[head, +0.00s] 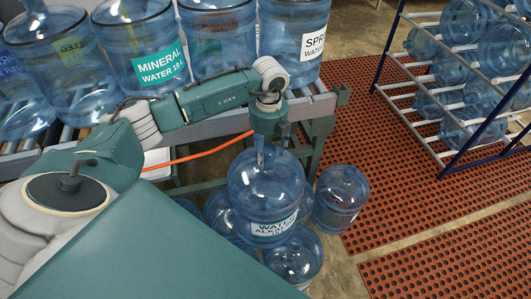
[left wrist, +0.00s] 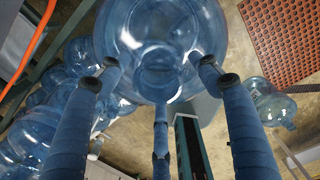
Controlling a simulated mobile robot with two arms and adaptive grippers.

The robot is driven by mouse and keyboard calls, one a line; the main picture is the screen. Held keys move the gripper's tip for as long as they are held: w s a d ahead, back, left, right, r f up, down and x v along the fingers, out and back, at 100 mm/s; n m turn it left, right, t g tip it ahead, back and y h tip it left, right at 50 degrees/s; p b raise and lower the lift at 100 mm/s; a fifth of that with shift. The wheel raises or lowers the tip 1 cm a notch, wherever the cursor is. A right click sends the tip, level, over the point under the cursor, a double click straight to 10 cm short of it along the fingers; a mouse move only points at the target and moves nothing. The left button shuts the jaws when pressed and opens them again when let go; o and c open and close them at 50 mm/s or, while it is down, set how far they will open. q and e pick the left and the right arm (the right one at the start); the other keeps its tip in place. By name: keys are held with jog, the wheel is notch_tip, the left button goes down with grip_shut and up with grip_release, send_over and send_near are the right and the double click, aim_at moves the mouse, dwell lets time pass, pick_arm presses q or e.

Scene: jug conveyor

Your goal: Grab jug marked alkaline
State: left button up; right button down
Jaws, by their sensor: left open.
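The clear blue jug marked alkaline (head: 262,190) stands upright below my left arm in the head view, its white label partly legible as "WATER ALKA...". My left gripper (head: 268,150) is directly above its neck. In the left wrist view the alkaline jug (left wrist: 160,22) fills the top middle, its round neck facing the camera. The fingers of my left gripper (left wrist: 160,72) are spread on several sides of the neck, open. I cannot tell whether they touch it. My right gripper is not in view.
Other blue jugs, such as one at the right (head: 341,193), crowd around the alkaline jug. A conveyor (head: 310,108) carries labelled jugs, including a mineral one (head: 142,45). A blue rack (head: 383,62) with jugs stands at the right. Red perforated mats (head: 400,190) cover open floor.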

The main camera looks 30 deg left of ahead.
pick_arm(q)
jog(key=shift+c, duration=0.3)
grip_shut()
jog(key=shift+r, duration=0.1)
